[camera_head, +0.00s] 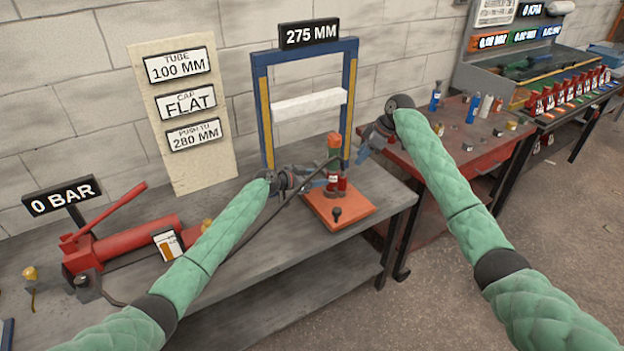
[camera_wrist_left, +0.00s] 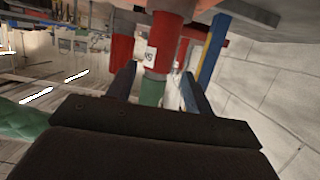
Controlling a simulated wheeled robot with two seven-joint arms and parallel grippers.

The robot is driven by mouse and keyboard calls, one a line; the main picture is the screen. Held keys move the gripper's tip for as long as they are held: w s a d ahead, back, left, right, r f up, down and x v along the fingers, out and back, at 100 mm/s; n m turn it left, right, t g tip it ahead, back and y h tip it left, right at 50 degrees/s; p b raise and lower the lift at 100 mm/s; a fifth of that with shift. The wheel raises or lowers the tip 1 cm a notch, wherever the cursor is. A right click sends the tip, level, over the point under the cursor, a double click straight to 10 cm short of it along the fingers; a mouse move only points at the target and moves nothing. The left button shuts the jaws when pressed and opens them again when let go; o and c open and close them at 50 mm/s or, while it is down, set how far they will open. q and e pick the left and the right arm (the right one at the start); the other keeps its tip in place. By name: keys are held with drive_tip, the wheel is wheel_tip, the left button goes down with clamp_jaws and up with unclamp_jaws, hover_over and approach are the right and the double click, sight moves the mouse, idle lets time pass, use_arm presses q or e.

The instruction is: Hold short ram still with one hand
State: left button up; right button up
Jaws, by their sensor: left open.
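My left gripper (camera_head: 328,180) is at the ram's side. In the left wrist view the ram (camera_wrist_left: 160,45), with a white label, stands between the two dark fingers of this gripper (camera_wrist_left: 155,88). The fingers are open, one on either side; I cannot tell whether either touches it. My right gripper (camera_head: 362,153) is up to the right of the ram, apart from it; its finger opening is too small to tell.
The blue frame (camera_head: 262,115) carries a white crossbar (camera_head: 308,105) and a 275 MM sign (camera_head: 309,33). A red hand pump (camera_head: 125,243) with a 0 BAR sign (camera_head: 62,198) stands left on the bench. A red table (camera_head: 440,145) with bottles and small parts is at right.

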sight(329, 176)
use_arm(q)
drive_tip(key=shift+x, duration=2.95)
clamp_jaws()
